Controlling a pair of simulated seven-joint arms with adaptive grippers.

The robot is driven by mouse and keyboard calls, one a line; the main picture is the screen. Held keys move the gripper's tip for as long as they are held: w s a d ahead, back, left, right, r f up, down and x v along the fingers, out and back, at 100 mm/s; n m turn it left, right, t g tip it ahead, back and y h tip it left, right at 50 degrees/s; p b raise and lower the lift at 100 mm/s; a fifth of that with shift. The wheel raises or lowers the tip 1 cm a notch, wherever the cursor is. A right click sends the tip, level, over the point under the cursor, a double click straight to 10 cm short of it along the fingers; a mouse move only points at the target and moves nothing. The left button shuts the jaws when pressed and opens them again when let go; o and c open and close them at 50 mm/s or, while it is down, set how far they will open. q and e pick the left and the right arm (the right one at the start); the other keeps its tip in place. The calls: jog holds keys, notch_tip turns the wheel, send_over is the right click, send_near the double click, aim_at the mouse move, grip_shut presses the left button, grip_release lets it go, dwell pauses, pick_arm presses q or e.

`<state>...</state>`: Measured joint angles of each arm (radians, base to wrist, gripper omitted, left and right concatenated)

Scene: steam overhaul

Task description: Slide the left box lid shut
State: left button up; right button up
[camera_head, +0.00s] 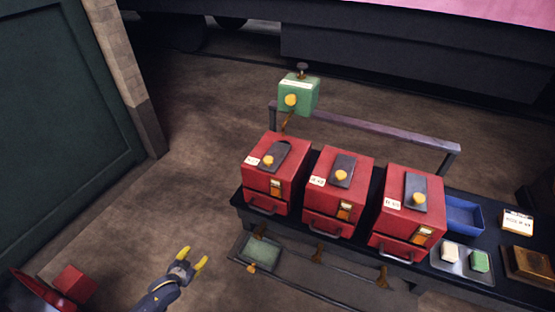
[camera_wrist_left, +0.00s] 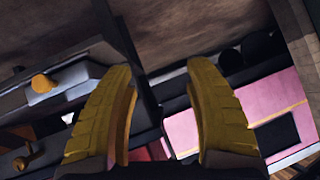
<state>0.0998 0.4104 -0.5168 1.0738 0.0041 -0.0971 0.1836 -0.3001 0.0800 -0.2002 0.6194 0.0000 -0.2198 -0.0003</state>
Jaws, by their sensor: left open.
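The left box (camera_head: 265,190) is red and stands at the left end of the dark bench. Its dark sliding lid (camera_head: 277,155) lies on the top and has a yellow knob (camera_head: 268,160); a dark opening shows at the lid's far end. My left gripper (camera_head: 194,259) has yellow fingertips. It is open and empty, in front of the bench and to the left of the left box, apart from it. In the left wrist view the two fingers (camera_wrist_left: 165,110) are spread with nothing between them. My right gripper is not in view.
A middle red box (camera_head: 335,205) and a right red box (camera_head: 408,225) stand beside it with similar lids. A green box (camera_head: 298,95) is behind, near a rail (camera_head: 370,128). A blue tray (camera_head: 463,214) is at the right.

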pick_arm(q)
jog(key=w+d+r+m+t+h, duration=0.1)
jog(key=w+d+r+h, duration=0.3)
jog(key=r, duration=0.7)
jog(key=w+d+r+m+t+h, duration=0.15)
jog(key=w+d+r, duration=0.25)
jog(key=w+r, duration=0.5)
jog(key=s+d+r+h, duration=0.1)
jog(key=s+d+r, duration=0.15)
jog(key=r, duration=0.25)
jog(key=s+d+r+h, duration=0.1)
jog(key=d+r+h, duration=0.15)
jog(key=r, duration=0.35)
jog(key=g+h, duration=0.1)
jog(key=h, duration=0.2)
send_near(265, 162)
jog(key=shift+m, duration=0.35)
jog(key=x, duration=1.1)
jog(key=shift+w+d, duration=0.15)
jog(key=shift+w, duration=0.1)
jog(key=shift+c, duration=0.5)
